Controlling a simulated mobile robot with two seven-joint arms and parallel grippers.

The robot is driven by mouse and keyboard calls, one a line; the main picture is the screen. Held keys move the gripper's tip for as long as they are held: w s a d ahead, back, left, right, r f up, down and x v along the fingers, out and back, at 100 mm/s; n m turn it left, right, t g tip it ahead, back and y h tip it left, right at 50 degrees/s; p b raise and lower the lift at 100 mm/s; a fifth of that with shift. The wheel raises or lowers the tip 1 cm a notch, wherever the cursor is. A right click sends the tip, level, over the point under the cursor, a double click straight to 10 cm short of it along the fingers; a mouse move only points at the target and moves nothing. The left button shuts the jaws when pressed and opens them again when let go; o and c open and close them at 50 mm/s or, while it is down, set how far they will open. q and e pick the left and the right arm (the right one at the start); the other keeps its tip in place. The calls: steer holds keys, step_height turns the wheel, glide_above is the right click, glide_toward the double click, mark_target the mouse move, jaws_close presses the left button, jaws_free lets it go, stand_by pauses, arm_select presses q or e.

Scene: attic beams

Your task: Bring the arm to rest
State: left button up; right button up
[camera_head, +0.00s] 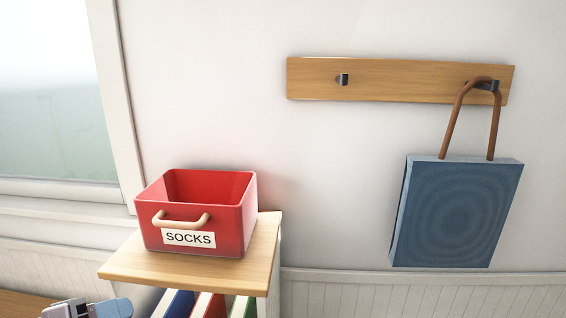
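A grey and pale blue part of my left gripper (86,309) shows at the bottom left edge, cut off by the frame. It is below and left of the wooden shelf top and apart from the red box. Its fingertips cannot be made out, so I cannot tell whether it is open or shut. My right gripper is not in view. A blue bag (457,214) hangs by its brown handle from the right hook of a wooden wall rail (410,81). The left hook (342,79) is empty.
A red box (232,232) labelled SOCKS, with a tan handle, sits on a wooden shelf top (130,269). Blue, red and green upright items (208,305) stand below it. A window (55,100) is at left. The wall between box and bag is clear.

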arm_select(q)
steer(key=s+f+m+g+y, duration=0.6)
steer(key=s+f+y, duration=0.5)
steer(key=s+f, duration=0.7)
steer(key=w+f+t, duration=0.6)
steer(key=w+f, duration=0.3)
steer(key=f, duration=0.3)
steer(key=shift+d+f, duration=0.15)
steer(key=shift+f, duration=0.1)
